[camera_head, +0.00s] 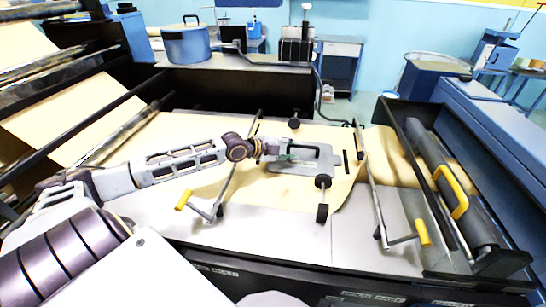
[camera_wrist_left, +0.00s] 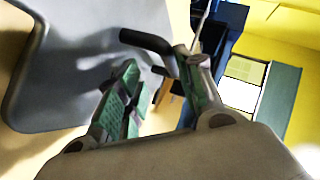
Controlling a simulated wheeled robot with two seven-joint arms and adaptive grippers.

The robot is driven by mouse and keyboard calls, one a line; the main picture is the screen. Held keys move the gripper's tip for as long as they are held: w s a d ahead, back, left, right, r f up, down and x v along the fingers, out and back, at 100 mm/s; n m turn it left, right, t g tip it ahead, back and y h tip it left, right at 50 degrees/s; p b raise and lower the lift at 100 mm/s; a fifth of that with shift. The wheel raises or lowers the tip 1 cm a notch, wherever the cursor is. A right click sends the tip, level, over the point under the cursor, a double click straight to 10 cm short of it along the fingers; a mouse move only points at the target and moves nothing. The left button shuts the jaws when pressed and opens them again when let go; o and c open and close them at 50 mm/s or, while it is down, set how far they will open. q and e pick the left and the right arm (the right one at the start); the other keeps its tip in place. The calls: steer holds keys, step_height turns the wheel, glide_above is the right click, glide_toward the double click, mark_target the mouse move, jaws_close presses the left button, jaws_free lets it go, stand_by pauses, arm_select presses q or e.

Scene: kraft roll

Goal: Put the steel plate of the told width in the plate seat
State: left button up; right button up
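A grey steel plate (camera_head: 310,166) with rounded corners lies on the brown paper near the middle of the machine bed in the head view. The plate also fills the left of the left wrist view (camera_wrist_left: 60,80). A black handle (camera_wrist_left: 145,41) shows beyond the fingers there. My left gripper (camera_head: 288,152) is over the plate. Its green-padded fingers (camera_wrist_left: 162,75) stand apart, with the handle close to their tips. I cannot tell whether they touch it. The plate's width marking is not readable, and I cannot single out the plate seat. My right gripper is not in view.
Levers with yellow grips stand left (camera_head: 183,200) and right (camera_head: 423,233) of the bed's front. Black wheels on a rod (camera_head: 322,182) stand just right of the plate. A dark roller with a yellow handle (camera_head: 452,191) lies at the right. A blue pot (camera_head: 187,43) stands behind.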

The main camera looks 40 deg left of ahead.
arm_select(q)
steer(key=shift+s+a+f, duration=0.2)
steer(key=shift+s+a, duration=0.15)
steer(key=shift+s, duration=0.25)
steer(key=shift+s+a, duration=0.2)
steer(key=shift+s, duration=0.25)
steer(key=shift+s+a+r+p, duration=0.15)
steer(key=shift+s+a+p, duration=0.2)
steer(key=shift+s+p, duration=0.2)
steer(key=shift+s+a+p, duration=0.15)
steer(key=shift+s+p, duration=0.15)
steer(key=shift+s, duration=0.25)
steer(key=shift+s+a+p, duration=0.2)
steer(key=shift+s+p, duration=0.15)
steer(key=shift+p, duration=0.2)
steer(key=shift+s+a+p, duration=0.25)
steer(key=shift+s+p, duration=0.35)
steer(key=shift+p, duration=0.2)
steer(key=shift+s, duration=0.1)
steer(key=shift+a, duration=0.15)
